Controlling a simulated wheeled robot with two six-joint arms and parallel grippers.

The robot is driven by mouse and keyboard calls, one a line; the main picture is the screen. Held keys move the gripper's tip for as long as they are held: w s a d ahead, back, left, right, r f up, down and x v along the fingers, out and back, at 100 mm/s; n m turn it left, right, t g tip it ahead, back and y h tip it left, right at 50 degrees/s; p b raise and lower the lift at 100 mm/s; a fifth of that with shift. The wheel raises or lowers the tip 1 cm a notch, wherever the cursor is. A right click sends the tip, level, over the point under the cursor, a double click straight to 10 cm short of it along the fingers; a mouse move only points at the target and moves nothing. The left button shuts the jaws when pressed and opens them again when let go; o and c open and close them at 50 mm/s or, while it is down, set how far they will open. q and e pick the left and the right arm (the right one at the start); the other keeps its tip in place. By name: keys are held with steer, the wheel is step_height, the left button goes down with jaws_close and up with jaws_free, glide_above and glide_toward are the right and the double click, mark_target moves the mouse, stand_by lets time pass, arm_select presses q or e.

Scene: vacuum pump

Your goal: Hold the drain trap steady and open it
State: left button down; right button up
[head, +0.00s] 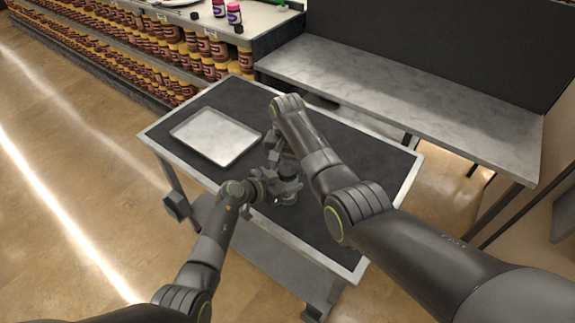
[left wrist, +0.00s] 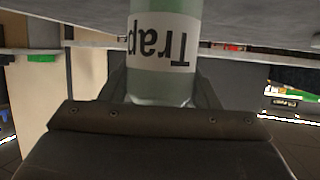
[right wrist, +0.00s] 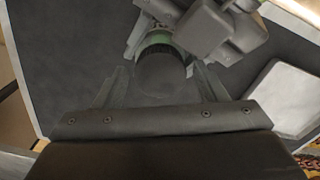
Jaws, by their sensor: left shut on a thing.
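The drain trap (left wrist: 160,85) is a clear, greenish cylinder with a white "Trap" label, which appears upside down in the left wrist view. My left gripper (head: 284,190) is shut on its body, with a finger on each side. In the right wrist view the trap's round dark cap (right wrist: 160,75) shows with a green rim above it. My right gripper (right wrist: 160,85) points down from above, its fingers apart on either side of the cap. Gaps seem to show between fingers and cap. In the head view, my grippers and right arm largely hide the trap.
A silver tray (head: 216,136) lies on the left of the dark-topped cart (head: 240,97). A grey counter (head: 400,95) stands behind the cart at right. Shelves of jars (head: 150,50) stand at the back left. The cart top right of my right arm looks clear.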

steer(key=shift+r, duration=2.25)
arm_select(q)
steer(key=shift+c, duration=2.1)
jaws_free()
